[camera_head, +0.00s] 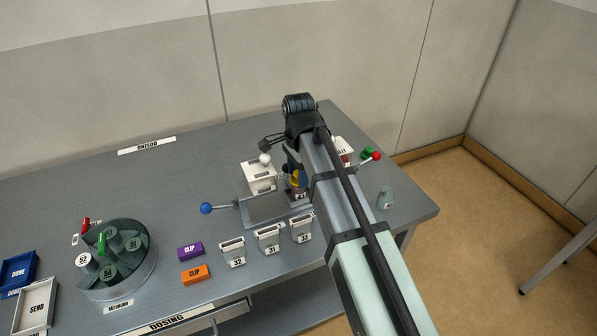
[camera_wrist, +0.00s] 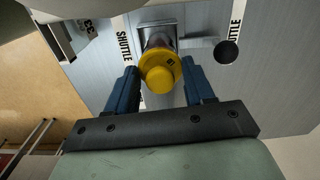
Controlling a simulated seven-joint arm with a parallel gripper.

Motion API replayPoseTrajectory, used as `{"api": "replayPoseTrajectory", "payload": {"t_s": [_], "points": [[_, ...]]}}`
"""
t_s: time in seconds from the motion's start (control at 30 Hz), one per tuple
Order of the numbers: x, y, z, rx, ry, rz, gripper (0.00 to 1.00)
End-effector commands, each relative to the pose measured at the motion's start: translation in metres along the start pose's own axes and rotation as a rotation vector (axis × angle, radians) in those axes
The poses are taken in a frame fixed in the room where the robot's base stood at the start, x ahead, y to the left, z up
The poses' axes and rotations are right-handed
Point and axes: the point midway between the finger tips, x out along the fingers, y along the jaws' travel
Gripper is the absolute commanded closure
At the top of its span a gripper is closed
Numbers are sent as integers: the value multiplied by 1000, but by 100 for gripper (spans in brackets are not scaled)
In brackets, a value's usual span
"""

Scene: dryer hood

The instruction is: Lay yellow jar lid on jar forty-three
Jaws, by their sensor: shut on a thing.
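The yellow jar lid (camera_wrist: 160,80), round with a raised knob, is between the blue fingers of my gripper (camera_wrist: 160,68), which is shut on it. In the head view the lid (camera_head: 297,178) shows as a small yellow patch beside my arm. Directly beyond the lid in the wrist view is a jar (camera_wrist: 155,41) standing at the shuttle plate. The lid covers most of this jar, and I cannot tell whether they touch. Its label in the head view is too small and partly hidden to read, so I cannot confirm jar forty-three.
A round carousel (camera_head: 152,276) with several jars stands at the left. Labelled bins (camera_head: 268,243) line the front of the shuttle; purple (camera_head: 190,251) and orange (camera_head: 195,274) clip blocks lie left of them. A blue-knobbed lever (camera_head: 206,208) and white box (camera_head: 259,178) are near my gripper.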

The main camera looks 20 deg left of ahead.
Motion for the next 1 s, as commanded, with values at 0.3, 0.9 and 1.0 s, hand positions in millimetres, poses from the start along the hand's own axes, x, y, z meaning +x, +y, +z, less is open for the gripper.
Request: {"api": "replayPoseTrajectory", "payload": {"t_s": [0.3,0.9,1.0], "points": [[5,2,0,-1,7,7,75],[12,5,1,-4,7,10,75],[13,5,1,-5,7,10,75]]}}
